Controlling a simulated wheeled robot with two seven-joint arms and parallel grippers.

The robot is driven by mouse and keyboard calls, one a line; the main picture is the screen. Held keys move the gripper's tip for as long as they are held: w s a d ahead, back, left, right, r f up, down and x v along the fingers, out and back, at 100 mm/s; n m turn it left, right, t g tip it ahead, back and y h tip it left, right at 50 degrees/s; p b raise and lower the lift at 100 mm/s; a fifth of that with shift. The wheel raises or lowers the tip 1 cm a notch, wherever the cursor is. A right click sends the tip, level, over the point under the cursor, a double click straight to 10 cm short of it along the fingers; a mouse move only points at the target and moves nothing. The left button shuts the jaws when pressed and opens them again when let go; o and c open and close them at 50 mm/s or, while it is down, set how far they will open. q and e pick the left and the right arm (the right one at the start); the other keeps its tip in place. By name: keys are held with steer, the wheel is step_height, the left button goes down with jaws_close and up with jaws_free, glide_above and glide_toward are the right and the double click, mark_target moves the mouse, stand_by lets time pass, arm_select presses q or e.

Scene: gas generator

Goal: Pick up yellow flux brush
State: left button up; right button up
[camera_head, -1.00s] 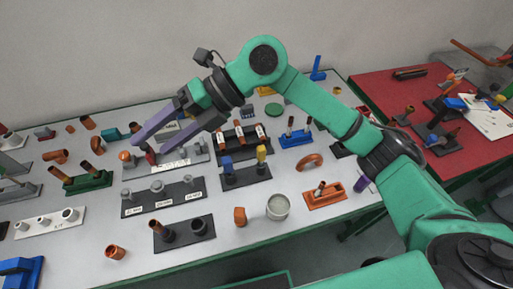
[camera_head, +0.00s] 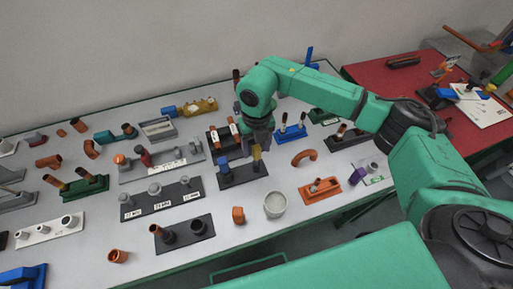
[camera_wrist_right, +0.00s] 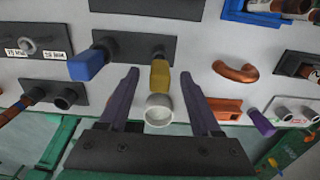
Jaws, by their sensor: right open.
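The yellow flux brush (camera_head: 257,154) stands upright in a dark holder plate (camera_head: 236,179), to the right of a blue brush (camera_head: 223,165). In the right wrist view the yellow brush (camera_wrist_right: 160,77) shows between the two purple fingers of my right gripper (camera_wrist_right: 159,73), which is open and empty. In the head view my right gripper (camera_head: 258,138) points down just above and behind the brush, partly hidden by its own wrist. I cannot tell if a finger touches the brush. My left gripper is not in view.
A white cup (camera_head: 275,205) stands in front of the holder, with an orange block (camera_head: 322,191) to its right. A copper elbow pipe (camera_head: 304,157) lies to the right. A labelled fitting plate (camera_head: 160,200) is on the left.

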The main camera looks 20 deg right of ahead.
steer(key=shift+f, duration=0.75)
jaws_close()
steer(key=shift+r, duration=0.2)
step_height(320, 180, up, 20)
steer(key=b, duration=0.3)
